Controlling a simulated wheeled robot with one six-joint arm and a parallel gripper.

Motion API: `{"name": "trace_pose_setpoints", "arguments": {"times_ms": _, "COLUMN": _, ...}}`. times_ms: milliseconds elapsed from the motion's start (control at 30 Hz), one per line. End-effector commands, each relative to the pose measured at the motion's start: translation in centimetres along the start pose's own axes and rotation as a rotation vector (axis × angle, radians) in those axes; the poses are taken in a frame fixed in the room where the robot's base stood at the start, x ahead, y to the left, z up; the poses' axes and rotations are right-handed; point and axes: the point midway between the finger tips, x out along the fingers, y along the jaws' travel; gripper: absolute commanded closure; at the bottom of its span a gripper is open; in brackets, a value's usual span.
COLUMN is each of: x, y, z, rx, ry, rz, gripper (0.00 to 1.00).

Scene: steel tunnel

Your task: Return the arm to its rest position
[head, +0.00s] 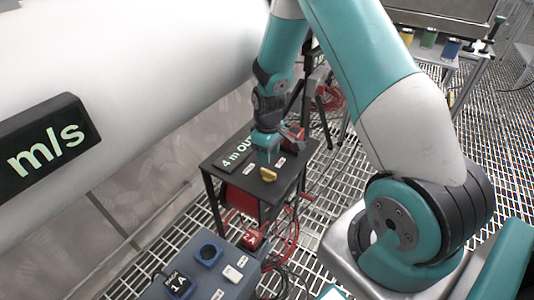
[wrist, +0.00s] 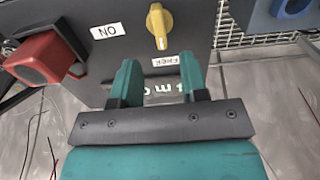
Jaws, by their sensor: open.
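My arm reaches over a small black table-like panel (head: 223,171), bent downward. My gripper (head: 266,160) hangs just above the panel top, close to the yellow knob (head: 268,174). In the wrist view, my gripper (wrist: 159,70) has two teal fingers spread apart with nothing between them. The yellow knob (wrist: 158,26) stands on the dark panel (wrist: 195,20) just beyond the fingertips, apart from them. The fingers partly cover the panel's large light lettering.
A red switch block (wrist: 40,58) rises from the panel beside my gripper. A blue-grey box (head: 206,262) with a blue round socket stands in front. Red cables (head: 287,235) hang nearby over the grating floor. A large white pipe (head: 130,70) fills the left.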

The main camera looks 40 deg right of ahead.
Motion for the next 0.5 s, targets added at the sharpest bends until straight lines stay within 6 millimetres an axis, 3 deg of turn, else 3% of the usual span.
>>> {"name": "trace_pose_setpoints", "arguments": {"times_ms": 333, "x": -0.3, "y": -0.1, "z": 0.0, "rx": 0.003, "ry": 0.003, "rz": 0.002, "gripper": 0.6}}
{"name": "trace_pose_setpoints", "arguments": {"times_ms": 500, "x": -3.6, "y": -1.4, "z": 0.1, "rx": 0.044, "ry": 0.031, "rz": 0.017, "gripper": 0.6}}
